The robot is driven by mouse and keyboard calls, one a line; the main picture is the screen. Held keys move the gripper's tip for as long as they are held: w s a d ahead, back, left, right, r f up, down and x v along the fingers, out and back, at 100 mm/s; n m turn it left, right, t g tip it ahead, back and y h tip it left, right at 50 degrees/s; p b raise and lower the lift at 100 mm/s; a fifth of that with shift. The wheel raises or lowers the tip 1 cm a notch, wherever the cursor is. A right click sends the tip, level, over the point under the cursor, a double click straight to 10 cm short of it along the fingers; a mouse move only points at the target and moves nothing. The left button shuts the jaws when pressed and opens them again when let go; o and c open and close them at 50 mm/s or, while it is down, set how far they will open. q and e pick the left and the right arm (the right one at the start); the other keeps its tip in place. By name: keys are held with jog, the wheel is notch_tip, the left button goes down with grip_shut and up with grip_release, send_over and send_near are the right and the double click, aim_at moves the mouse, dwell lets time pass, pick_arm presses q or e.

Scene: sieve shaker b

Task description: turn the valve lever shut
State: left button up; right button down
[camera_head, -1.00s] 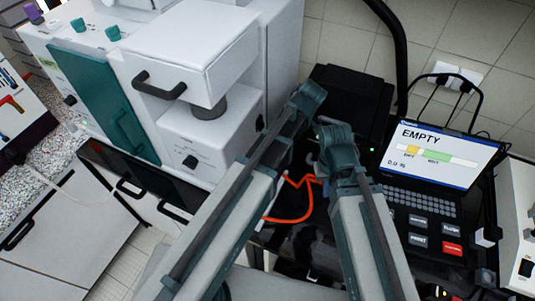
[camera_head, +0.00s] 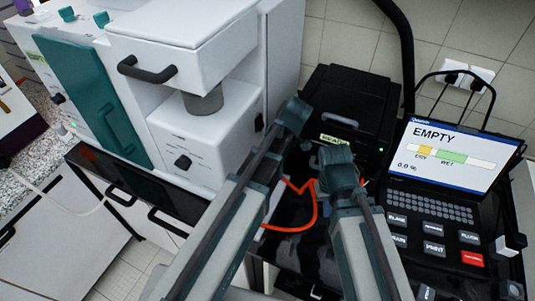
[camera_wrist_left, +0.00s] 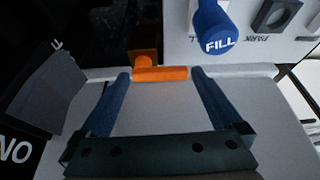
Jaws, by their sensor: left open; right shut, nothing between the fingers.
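In the left wrist view an orange bar (camera_wrist_left: 160,73), which looks like the valve lever's handle, lies crosswise on a yellowish mount. My left gripper (camera_wrist_left: 160,76) is open, with one dark blue finger at each end of the bar. I cannot tell whether they touch it. In the head view the end of my left arm is at the middle, its fingers not clear. My right gripper (camera_head: 337,165) is shut and empty, right of the left arm and over the dark bench. The lever cannot be made out in the head view.
A blue knob marked FILL (camera_wrist_left: 213,30) stands close by on a white panel. The head view shows a white machine (camera_head: 200,130) at left, a black box (camera_head: 350,100) behind the arms, a screen reading EMPTY (camera_head: 450,150) at right, and an orange cord (camera_head: 300,215) on the bench.

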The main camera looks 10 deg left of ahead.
pick_arm(q)
jog(key=c, duration=1)
jog(key=shift+a+m, duration=0.1)
jog(key=shift+m, duration=0.4)
jog(key=shift+c, duration=0.3)
jog(key=o, duration=1.1)
jog(key=shift+c, duration=0.2)
jog(key=shift+r, duration=0.1)
jog(key=p+v, duration=1.2)
jog(key=v, duration=0.1)
jog(key=shift+s+r+p, duration=0.2)
jog(key=shift+r+p, duration=0.1)
jog(key=shift+p, duration=0.1)
pick_arm(e)
notch_tip(320, 180, up, 13)
jog(key=shift+f, duration=0.15)
